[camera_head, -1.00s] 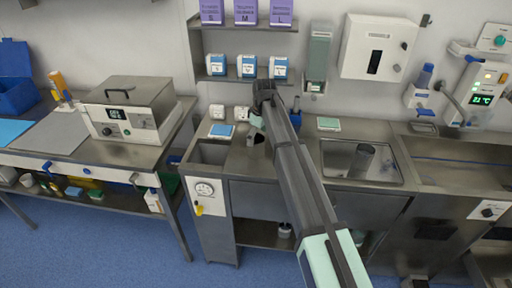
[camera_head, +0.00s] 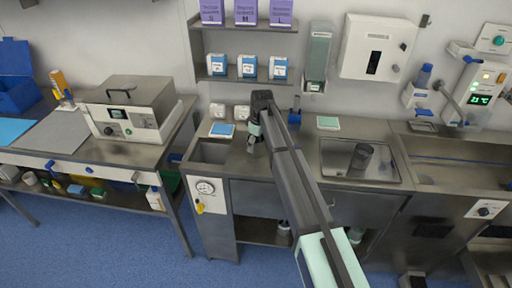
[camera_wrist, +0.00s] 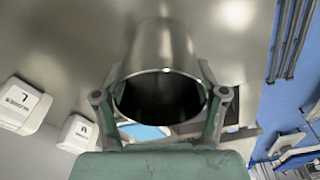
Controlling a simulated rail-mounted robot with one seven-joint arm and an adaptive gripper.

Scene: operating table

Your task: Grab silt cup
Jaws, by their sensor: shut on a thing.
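The silt cup (camera_wrist: 162,50) is a grey metal cylinder in the wrist view, its round dark mouth facing the camera. My gripper (camera_wrist: 160,100) has one finger on each side of the cup near its rim and is shut on it. In the head view my gripper (camera_head: 253,142) is low over the steel counter, right of the small left basin. There the cup is largely hidden by the gripper and hard to make out. I cannot tell whether its far end touches the counter.
A grey metal cylinder (camera_head: 362,157) stands in the sink basin (camera_head: 345,172) to the right. The small left basin (camera_head: 208,153) looks empty. Boxes stand on the shelf (camera_head: 250,80) behind my arm. A steel appliance (camera_head: 128,112) stands on the left table.

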